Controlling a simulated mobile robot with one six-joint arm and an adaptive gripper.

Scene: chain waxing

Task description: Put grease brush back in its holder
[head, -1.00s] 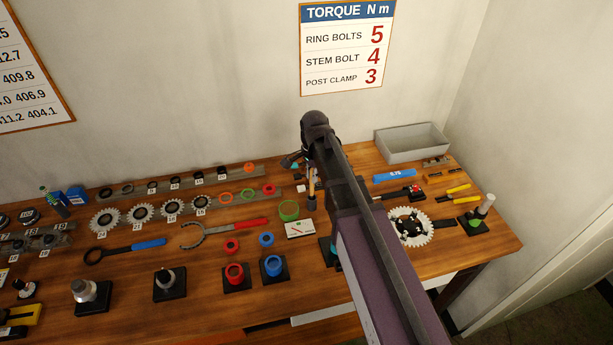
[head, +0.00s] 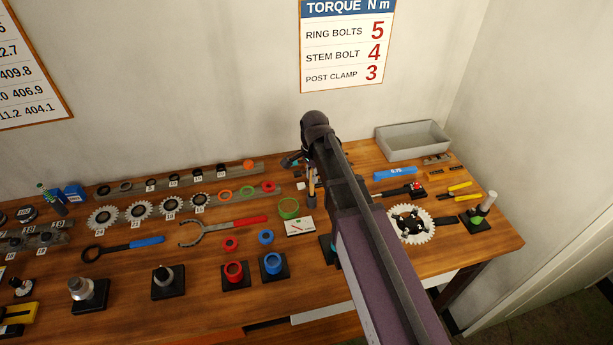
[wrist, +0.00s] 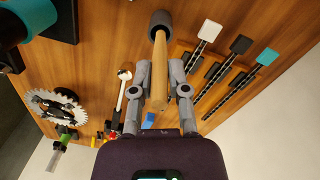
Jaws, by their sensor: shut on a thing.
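The grease brush shows its light wooden handle (wrist: 159,75) in the wrist view, between the two fingers of my gripper (wrist: 159,92), which is shut on it. The far end of the handle meets a dark grey round piece (wrist: 163,22). I cannot tell whether this is the brush head or a holder cup around it. In the head view a small part of the handle (head: 311,183) shows just left of my arm, pointing down toward the bench.
The wooden bench (head: 210,275) is crowded. Chain strips with coloured ends (wrist: 240,45) lie near my gripper.

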